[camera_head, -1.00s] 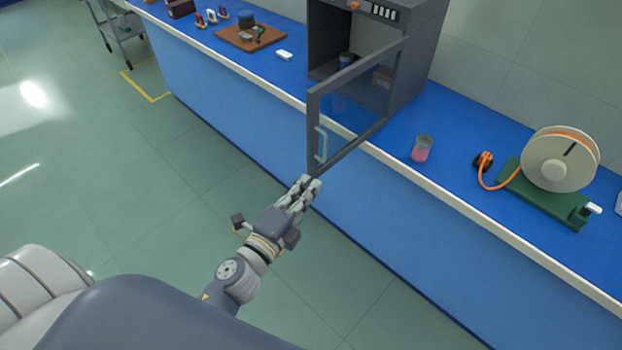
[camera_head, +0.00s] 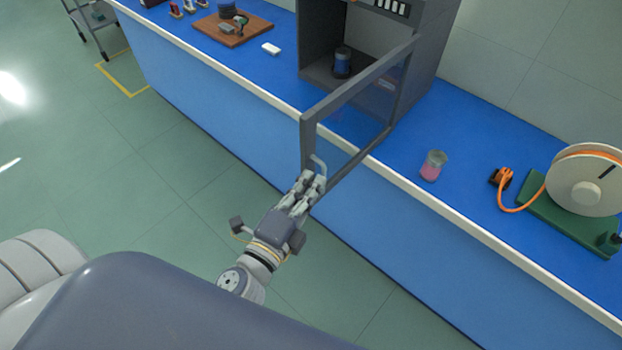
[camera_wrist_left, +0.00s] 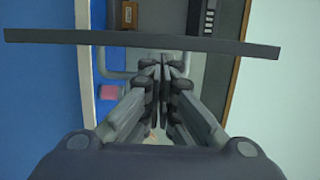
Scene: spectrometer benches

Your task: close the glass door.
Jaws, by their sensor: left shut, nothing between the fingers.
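The glass door (camera_head: 308,130) of the dark grey cabinet (camera_head: 425,75) stands wide open, swung out past the bench's front edge. Its grey frame holds a see-through pane, with a pale handle (camera_head: 319,163) near the free edge. My left gripper (camera_head: 312,178) is shut and empty at the door's lower free corner, overlapping the handle in the head view; I cannot tell whether they touch. In the left wrist view the closed fingers (camera_wrist_left: 163,68) point at the door, whose frame bar (camera_wrist_left: 140,40) crosses the picture. My right gripper is not in view.
A dark blue jar (camera_head: 342,62) stands inside the cabinet. A beaker with pink contents (camera_head: 433,166) stands on the blue bench right of the door. An orange cable reel (camera_head: 585,182) on a green base is farther right.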

